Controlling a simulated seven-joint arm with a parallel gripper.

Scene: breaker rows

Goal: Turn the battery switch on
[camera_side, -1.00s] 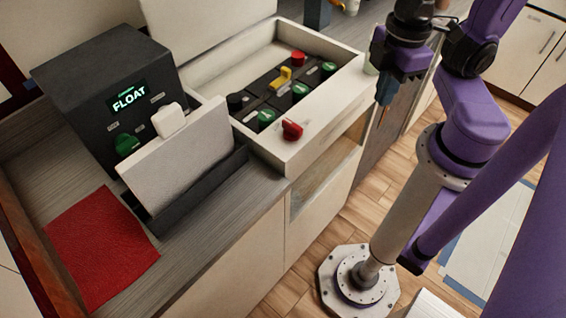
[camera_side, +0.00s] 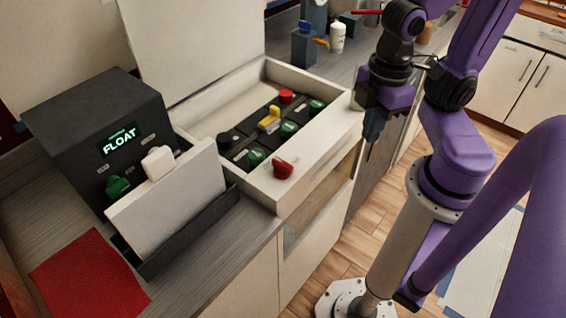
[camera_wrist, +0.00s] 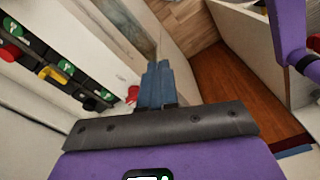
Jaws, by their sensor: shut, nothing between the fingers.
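A red rotary knob (camera_side: 283,168) sits on the front rim of the white open battery box (camera_side: 312,149). It is probably the battery switch; no label on it is readable. The knob also shows in the wrist view (camera_wrist: 132,94), just left of my fingers, partly hidden by them. My gripper (camera_side: 371,145) hangs pointing down to the right of the box, apart from the knob in the side view. Its blue fingers are together and empty in the wrist view (camera_wrist: 158,82).

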